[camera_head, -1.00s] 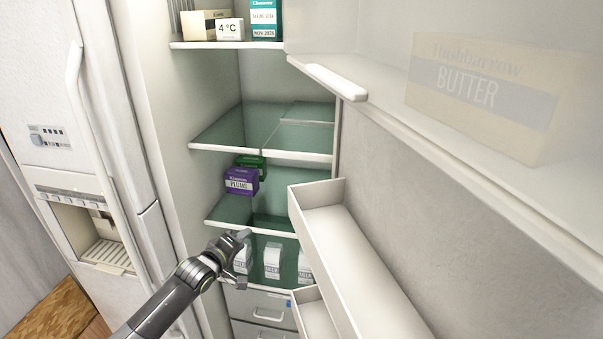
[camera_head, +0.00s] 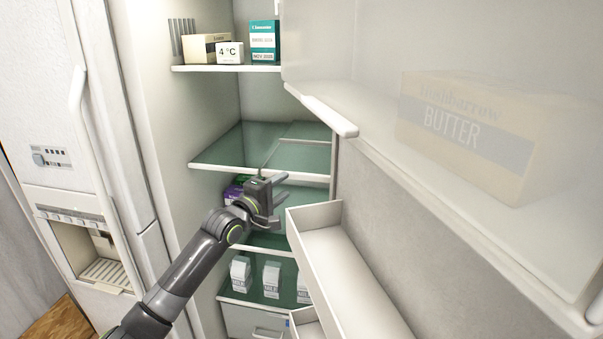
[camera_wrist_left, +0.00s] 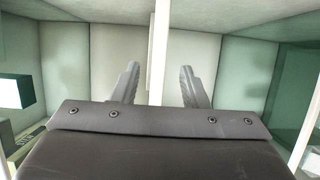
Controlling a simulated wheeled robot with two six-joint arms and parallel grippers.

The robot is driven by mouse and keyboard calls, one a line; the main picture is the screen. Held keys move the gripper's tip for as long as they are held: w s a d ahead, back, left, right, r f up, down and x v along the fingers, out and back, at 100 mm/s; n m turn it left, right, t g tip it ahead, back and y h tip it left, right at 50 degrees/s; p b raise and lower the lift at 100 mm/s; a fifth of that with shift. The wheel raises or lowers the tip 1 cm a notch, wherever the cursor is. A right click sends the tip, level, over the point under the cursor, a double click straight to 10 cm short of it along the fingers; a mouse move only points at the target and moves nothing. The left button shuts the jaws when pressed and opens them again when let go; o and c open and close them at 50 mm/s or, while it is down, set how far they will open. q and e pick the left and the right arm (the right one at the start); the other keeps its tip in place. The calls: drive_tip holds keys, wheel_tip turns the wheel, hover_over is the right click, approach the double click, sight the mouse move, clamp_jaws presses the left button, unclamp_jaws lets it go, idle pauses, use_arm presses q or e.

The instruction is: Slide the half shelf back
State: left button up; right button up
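The glass shelf (camera_head: 225,148) with a white front edge is in the fridge's middle in the head view. A seam and a short cross line divide its right part, the half shelf (camera_head: 303,156). My left gripper (camera_head: 284,200) is open and empty, with its fingertips just below and in front of that white edge. In the left wrist view, my left gripper (camera_wrist_left: 160,82) has its fingers apart on both sides of a white strip (camera_wrist_left: 161,40), apparently a shelf edge. I cannot tell whether the fingers reach around it. My right gripper is not in view.
Boxes (camera_head: 207,46) stand on the upper shelf. A purple box (camera_head: 232,193) is partly hidden behind my left gripper. Milk cartons (camera_head: 271,278) stand lower down. The open door with its bins (camera_head: 345,275) and a butter box (camera_head: 480,135) bounds the right side.

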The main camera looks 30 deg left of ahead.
sight(296, 177)
use_arm(q)
drive_tip(key=w, duration=0.3)
drive_tip(key=w+d, duration=0.1)
drive_tip(key=w, duration=0.5)
drive_tip(key=shift+w+d, duration=0.15)
drive_tip(key=shift+d, duration=0.05)
clamp_jaws()
